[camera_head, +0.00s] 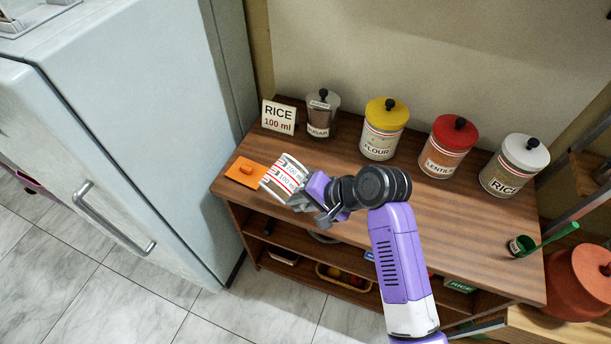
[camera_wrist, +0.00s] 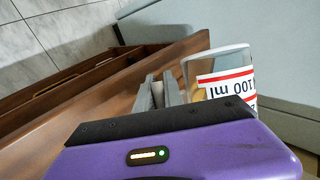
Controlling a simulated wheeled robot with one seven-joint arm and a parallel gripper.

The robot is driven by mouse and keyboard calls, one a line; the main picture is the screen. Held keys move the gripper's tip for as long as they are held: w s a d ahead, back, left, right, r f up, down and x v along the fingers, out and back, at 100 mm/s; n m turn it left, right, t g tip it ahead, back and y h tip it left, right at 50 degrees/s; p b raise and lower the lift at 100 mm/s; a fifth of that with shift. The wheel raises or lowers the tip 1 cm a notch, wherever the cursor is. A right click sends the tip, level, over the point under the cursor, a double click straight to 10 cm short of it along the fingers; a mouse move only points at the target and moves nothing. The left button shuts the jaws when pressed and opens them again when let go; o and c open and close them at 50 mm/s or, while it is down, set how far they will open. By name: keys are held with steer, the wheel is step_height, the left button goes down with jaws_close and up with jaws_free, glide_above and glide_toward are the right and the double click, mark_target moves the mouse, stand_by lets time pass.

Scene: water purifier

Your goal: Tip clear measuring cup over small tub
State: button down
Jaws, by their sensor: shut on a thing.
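The clear measuring cup (camera_head: 284,178) with a red-and-white 100 ml label is at the left end of the wooden counter, held sideways in my gripper (camera_head: 318,200). In the wrist view the cup (camera_wrist: 226,84) stands just beyond my gripper (camera_wrist: 163,92), whose fingers are close together on its handle side. The cup looks tilted. A yellowish patch shows at its near side; I cannot tell if it is contents.
A RICE 100 ml card (camera_head: 279,117) and a sugar jar (camera_head: 321,113) stand behind the cup. Flour (camera_head: 382,135), lentil (camera_head: 446,150) and rice (camera_head: 512,168) jars line the back. A green scoop (camera_head: 545,240) lies at right. The fridge (camera_head: 130,130) borders the left.

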steer(key=shift+w+d+f+g+y+p, duration=0.15)
steer(key=shift+w+f+g+y+p, duration=0.1)
steer(key=shift+g+y+p, duration=0.15)
stand_by(1.2)
steer(key=shift+s+f+m+g+y, duration=0.1)
steer(key=shift+f+m+g+y, duration=0.2)
steer(key=shift+m+g+y, duration=0.15)
stand_by(0.8)
